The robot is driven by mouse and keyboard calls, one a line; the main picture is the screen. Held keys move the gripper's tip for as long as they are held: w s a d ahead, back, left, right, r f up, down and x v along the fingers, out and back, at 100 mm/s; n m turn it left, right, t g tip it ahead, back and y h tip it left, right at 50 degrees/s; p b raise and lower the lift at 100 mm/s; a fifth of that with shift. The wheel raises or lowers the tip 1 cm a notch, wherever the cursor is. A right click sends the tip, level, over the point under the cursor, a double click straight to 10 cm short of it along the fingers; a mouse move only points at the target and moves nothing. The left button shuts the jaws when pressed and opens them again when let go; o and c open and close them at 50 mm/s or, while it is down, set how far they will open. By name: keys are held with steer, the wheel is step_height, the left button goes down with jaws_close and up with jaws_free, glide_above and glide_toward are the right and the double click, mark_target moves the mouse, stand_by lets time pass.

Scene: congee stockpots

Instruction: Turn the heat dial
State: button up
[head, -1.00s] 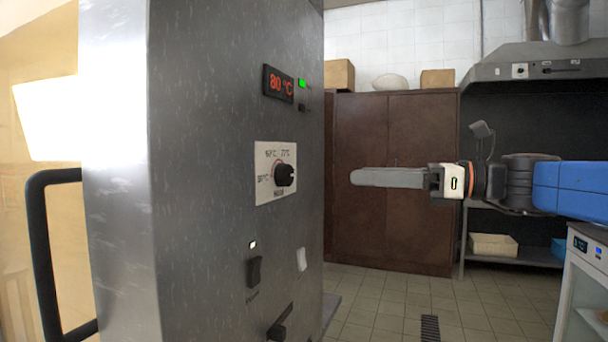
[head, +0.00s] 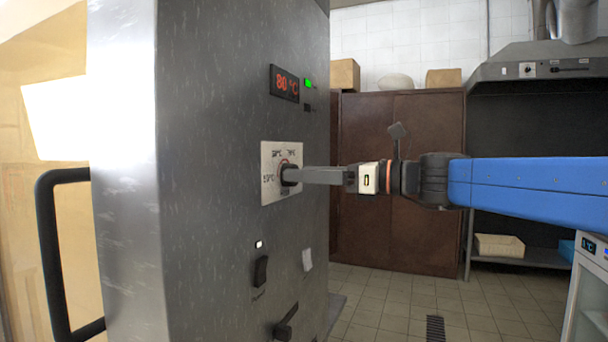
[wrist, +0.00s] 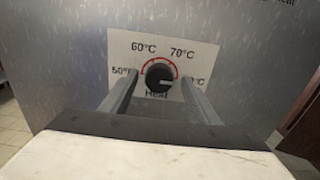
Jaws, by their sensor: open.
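The heat dial (head: 286,173) is a black round knob on a white plate (head: 268,180) on the steel panel. In the wrist view the dial (wrist: 159,77) sits in the middle of its plate (wrist: 190,45), below the marks 60°C and 70°C. Its pale pointer line points right. My gripper (head: 298,175) reaches in from the right at the dial's height. In the wrist view my gripper (wrist: 158,88) is open, with one finger on each side of the dial. I cannot tell whether the fingers touch it.
A red display (head: 284,83) reads 80 °C above the dial, beside a green light (head: 309,84). A black switch (head: 261,271) and a lever (head: 286,323) sit lower on the panel. A black handle (head: 48,255) stands out at left. Brown cabinets (head: 425,130) stand behind my arm.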

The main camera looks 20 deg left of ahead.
steer(key=shift+a, duration=0.5)
steer(key=c, duration=1)
